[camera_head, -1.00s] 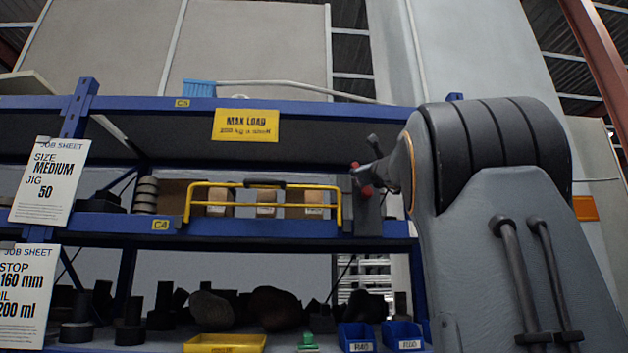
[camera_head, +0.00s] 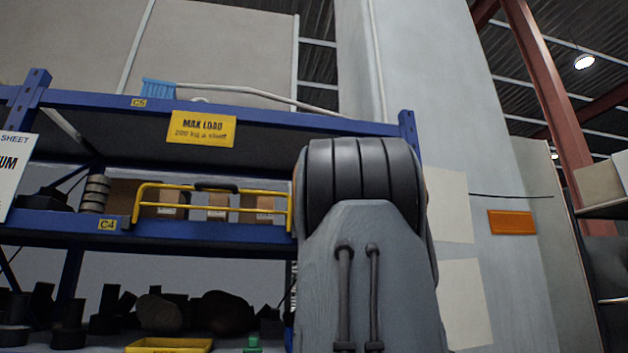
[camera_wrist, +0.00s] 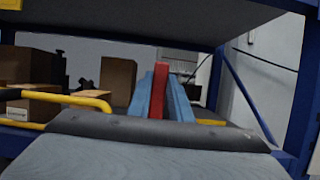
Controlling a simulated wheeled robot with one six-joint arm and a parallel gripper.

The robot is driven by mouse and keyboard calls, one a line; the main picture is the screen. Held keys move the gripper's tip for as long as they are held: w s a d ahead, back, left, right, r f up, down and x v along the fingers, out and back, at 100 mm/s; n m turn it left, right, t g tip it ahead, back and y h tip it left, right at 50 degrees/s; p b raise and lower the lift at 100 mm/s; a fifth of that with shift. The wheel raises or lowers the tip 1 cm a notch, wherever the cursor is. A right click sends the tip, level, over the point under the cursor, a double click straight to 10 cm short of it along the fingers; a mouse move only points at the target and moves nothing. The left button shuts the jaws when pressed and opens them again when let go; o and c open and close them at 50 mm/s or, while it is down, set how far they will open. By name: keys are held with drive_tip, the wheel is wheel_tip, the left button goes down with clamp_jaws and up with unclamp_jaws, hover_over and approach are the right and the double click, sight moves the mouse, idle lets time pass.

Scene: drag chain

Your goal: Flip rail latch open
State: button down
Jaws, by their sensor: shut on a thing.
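The yellow guard rail (camera_head: 165,187) runs along the front of the middle shelf in the head view, with a dark grip on its top bar. In the wrist view the rail (camera_wrist: 60,98) shows at left. The red latch (camera_wrist: 158,92) stands upright in the middle of the wrist view. My gripper (camera_wrist: 160,75) has its light blue fingers on both sides of the latch, shut on it. In the head view my arm hides the gripper and the latch.
Cardboard boxes (camera_wrist: 118,82) stand on the shelf behind the rail. A blue shelf post (camera_head: 411,140) rises beside my arm. The shelf above (camera_wrist: 190,20) hangs over the gripper. A yellow tray (camera_head: 168,345) sits on the shelf below.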

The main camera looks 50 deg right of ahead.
drive_tip(key=shift+d+f, duration=0.1)
drive_tip(key=shift+f, duration=0.05)
drive_tip(key=c, duration=1.6)
unclamp_jaws()
drive_tip(key=shift+s, duration=0.1)
drive_tip(key=b+v, duration=0.3)
drive_tip(key=v, duration=0.4)
drive_tip(key=shift+s+a, duration=0.25)
drive_tip(key=shift+a, duration=0.1)
